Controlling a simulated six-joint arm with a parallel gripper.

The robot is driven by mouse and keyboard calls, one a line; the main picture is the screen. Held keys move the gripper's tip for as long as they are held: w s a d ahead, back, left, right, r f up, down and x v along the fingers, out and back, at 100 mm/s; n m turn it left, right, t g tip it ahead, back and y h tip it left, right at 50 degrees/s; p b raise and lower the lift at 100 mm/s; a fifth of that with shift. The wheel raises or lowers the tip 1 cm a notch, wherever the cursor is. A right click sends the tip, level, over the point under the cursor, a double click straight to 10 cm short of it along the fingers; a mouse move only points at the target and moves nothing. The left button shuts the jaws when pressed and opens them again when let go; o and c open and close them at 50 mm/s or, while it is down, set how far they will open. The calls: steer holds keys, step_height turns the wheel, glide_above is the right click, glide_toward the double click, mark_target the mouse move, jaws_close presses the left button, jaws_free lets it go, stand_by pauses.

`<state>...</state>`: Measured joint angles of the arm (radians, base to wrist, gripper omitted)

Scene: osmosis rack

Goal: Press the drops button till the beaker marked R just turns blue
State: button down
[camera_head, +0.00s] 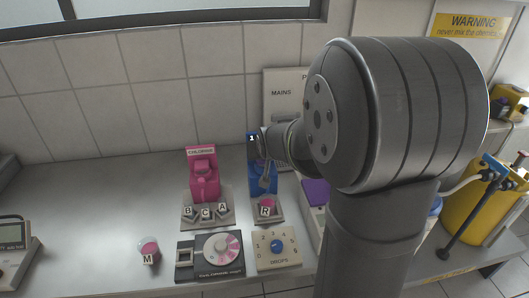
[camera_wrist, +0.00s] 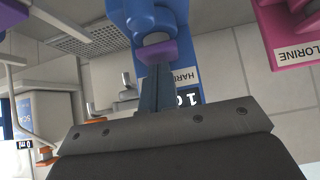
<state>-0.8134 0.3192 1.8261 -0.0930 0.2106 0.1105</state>
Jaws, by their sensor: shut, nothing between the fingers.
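A blue dispenser (camera_head: 253,170) stands on the bench; its label, partly hidden, shows "HAR" in the wrist view. There the blue body (camera_wrist: 150,18) has a purple part (camera_wrist: 157,50) right in front of my fingertips; I cannot tell if they touch it. The beaker marked R (camera_head: 267,203) stands below on a grey stand, with pink contents. A panel marked DROPS (camera_head: 288,258) with a blue knob (camera_head: 277,246) lies in front of it.
Left of the dispenser is a pink chlorine dispenser (camera_head: 203,180), with small parts marked B, C, A before it. A beaker marked M (camera_head: 148,251) and a dial panel (camera_head: 210,260) stand nearer the front. My arm hides much of the right side.

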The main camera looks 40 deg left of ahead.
steer(key=shift+f, duration=0.95)
steer(key=shift+d, duration=0.1)
step_height(320, 180, up, 5)
steer(key=shift+f, duration=0.1)
steer(key=v, duration=0.9)
steer(key=shift+s, duration=0.25)
steer(key=shift+d, duration=0.1)
glide_above(265, 161)
steer(key=f, duration=0.5)
steer(key=shift+a+f, duration=0.2)
steer(key=shift+f, duration=0.1)
steer(key=v, duration=0.3)
steer(key=shift+r, duration=0.1)
